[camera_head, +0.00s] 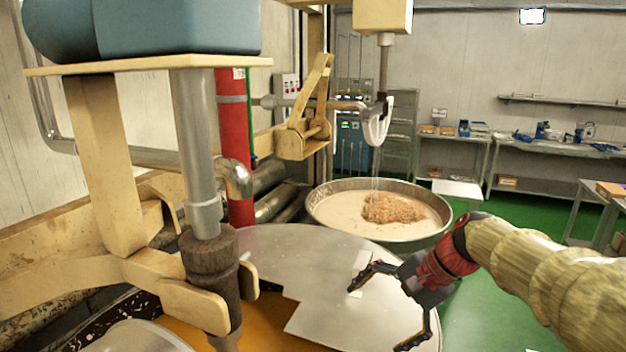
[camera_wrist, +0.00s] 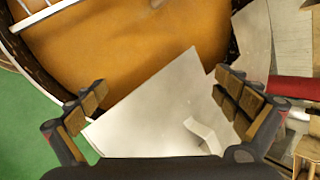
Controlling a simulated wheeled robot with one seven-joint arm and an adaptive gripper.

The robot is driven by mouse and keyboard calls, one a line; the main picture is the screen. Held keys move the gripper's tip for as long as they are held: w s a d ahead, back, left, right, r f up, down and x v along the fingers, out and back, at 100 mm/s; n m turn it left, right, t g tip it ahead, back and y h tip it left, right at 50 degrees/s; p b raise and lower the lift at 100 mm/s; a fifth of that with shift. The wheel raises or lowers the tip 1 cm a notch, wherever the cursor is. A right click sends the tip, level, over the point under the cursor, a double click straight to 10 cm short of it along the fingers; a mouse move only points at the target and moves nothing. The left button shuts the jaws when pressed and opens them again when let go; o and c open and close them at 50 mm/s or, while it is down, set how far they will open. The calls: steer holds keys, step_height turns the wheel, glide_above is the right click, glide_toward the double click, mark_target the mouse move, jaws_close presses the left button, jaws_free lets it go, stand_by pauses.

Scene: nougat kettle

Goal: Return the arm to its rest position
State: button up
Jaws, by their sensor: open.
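My gripper (camera_head: 392,307) is open and empty in the head view, above the right part of a round metal lid (camera_head: 300,262). My arm reaches in from the right edge. In the wrist view, both fingers of my gripper (camera_wrist: 158,103) are spread wide with nothing between the pads. Below them lies a flat light metal plate with a small bent handle (camera_wrist: 203,133). An orange-brown surface (camera_wrist: 130,50) shows beside the plate. I cannot tell how far above the lid the fingers are.
A kettle bowl (camera_head: 425,236) with pale mix and a brown heap stands behind my gripper. A beige machine frame with a steel shaft (camera_head: 198,150) and a red pipe (camera_head: 234,150) fill the left. Green floor (camera_head: 500,300) is partly clear at right. Workbenches (camera_head: 560,147) stand at the back.

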steer(key=s+d+f+n+t+h, duration=0.1)
steer(key=s+d+n+h, duration=0.1)
steer(key=s, duration=0.5)
steer(key=s+d+f+n+t+h, duration=0.1)
steer(key=s+n, duration=0.3)
steer(key=s, duration=0.4)
steer(key=s+d+f+n+t+h, duration=0.1)
steer(key=s+d+f+n+h, duration=0.2)
steer(key=s, duration=0.4)
steer(key=shift+s+n+b, duration=0.3)
steer(key=shift+s+b, duration=0.05)
